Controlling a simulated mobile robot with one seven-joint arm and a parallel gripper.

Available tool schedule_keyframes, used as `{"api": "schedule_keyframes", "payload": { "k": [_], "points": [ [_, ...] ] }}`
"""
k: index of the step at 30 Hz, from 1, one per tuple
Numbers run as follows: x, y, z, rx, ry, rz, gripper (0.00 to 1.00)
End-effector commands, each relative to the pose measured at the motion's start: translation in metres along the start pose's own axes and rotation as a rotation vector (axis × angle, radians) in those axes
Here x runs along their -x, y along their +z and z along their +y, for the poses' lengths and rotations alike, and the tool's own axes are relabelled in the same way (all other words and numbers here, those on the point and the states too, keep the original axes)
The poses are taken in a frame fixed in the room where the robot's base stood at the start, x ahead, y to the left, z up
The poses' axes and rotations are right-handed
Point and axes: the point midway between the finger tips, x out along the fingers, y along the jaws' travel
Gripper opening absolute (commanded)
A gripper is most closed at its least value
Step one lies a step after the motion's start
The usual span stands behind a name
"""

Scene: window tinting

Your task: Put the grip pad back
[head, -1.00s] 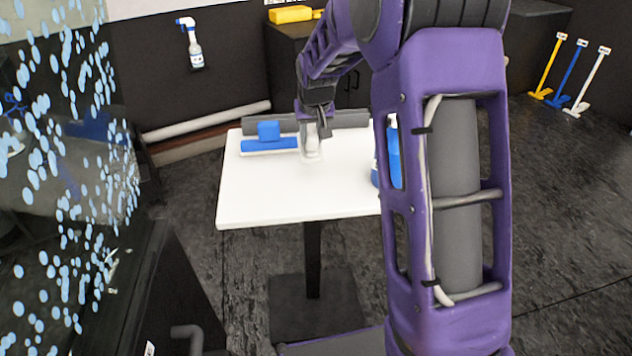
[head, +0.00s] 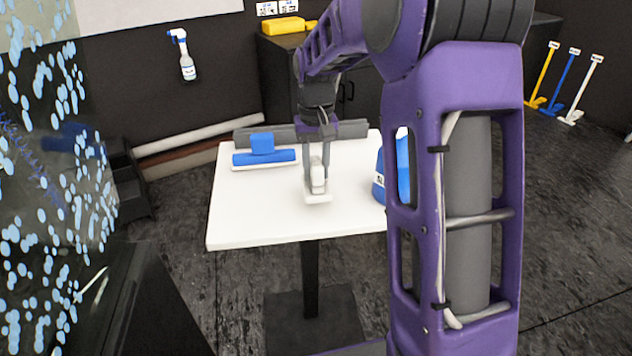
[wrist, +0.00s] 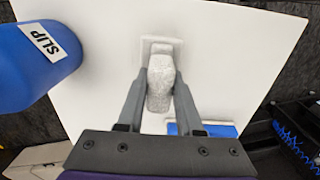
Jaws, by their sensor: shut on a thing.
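The grip pad (head: 318,192) is a white block with a flat, wider base. My gripper (head: 317,172) points down and is shut on its upper part, over the middle of the white table (head: 245,215). In the wrist view, the grip pad (wrist: 160,88) is between the two grey fingers of my gripper (wrist: 160,77), with its base at the far end. I cannot tell whether the base touches the table or hangs just above it.
A blue squeegee (head: 263,156) lies at the table's back left, before a dark grey bar (head: 350,128). A blue bottle (head: 379,188) labelled SLIP stands at the right, partly behind my arm. A spotted glass pane (head: 40,190) is at the left. The table's front left is clear.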

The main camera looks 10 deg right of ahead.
Motion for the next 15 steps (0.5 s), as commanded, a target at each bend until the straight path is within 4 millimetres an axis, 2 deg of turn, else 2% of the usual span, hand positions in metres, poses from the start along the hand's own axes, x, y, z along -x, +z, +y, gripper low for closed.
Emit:
{"api": "schedule_keyframes", "payload": {
  "k": [1, 3, 6, 15],
  "points": [
    [-0.012, 0.001, 0.000, 0.000, 0.000, -0.002, 0.00],
    [-0.022, 0.000, 0.000, 0.000, 0.000, -0.002, 0.00],
    [-0.031, 0.000, 0.000, 0.000, 0.000, -0.001, 0.00],
    [-0.032, 0.000, 0.000, 0.000, 0.000, 0.001, 0.00]
  ]
}}
